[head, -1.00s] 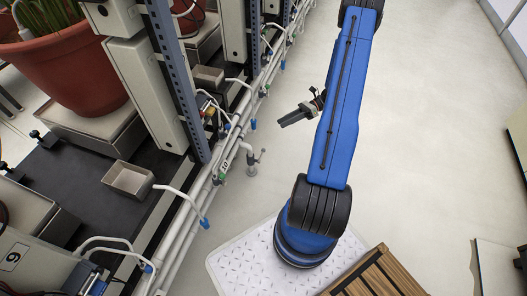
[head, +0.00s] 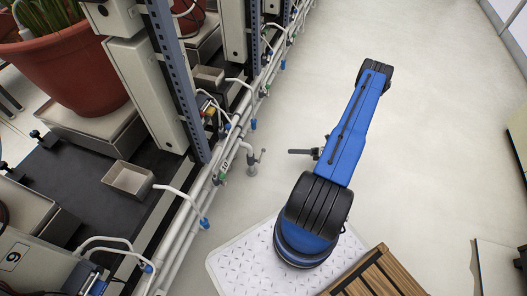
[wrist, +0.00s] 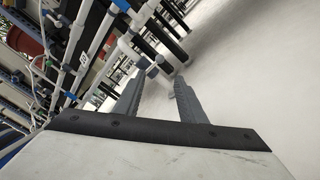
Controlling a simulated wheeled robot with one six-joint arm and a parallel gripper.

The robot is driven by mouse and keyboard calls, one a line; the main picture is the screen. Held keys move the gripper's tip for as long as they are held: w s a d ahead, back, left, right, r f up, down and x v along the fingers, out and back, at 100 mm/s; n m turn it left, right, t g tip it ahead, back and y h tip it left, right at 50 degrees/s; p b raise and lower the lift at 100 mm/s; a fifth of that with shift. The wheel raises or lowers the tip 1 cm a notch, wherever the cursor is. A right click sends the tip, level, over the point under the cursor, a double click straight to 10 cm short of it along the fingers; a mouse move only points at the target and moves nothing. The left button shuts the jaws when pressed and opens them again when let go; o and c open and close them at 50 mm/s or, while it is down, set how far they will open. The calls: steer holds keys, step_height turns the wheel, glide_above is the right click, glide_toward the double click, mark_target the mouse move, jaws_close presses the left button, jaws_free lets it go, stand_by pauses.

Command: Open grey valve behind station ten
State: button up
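The grey valve (head: 251,160) stands on a short branch beside the white pipes, next to a tag reading 10 (head: 224,167). Its small lever (head: 262,155) sticks out on the floor side. My gripper (head: 292,152) is to the right of the valve, apart from it, with its fingers pointing left towards it. In the wrist view the two grey fingers (wrist: 158,92) are spread with an empty gap between them. The valve (wrist: 154,68) shows just beyond the gap, and the tag (wrist: 83,58) is further left.
White pipes (head: 180,240) with several blue-tipped hoses run along the bench edge at left. A perforated blue-grey post (head: 180,80) rises beside them. A wooden slatted crate (head: 375,275) is at the bottom right. The pale floor (head: 430,130) on the right is open.

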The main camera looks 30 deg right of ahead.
mark_target(264, 151)
steer(key=x, duration=1.6)
steer(key=shift+w+a, duration=0.1)
steer(key=shift+a, duration=0.15)
jaws_close()
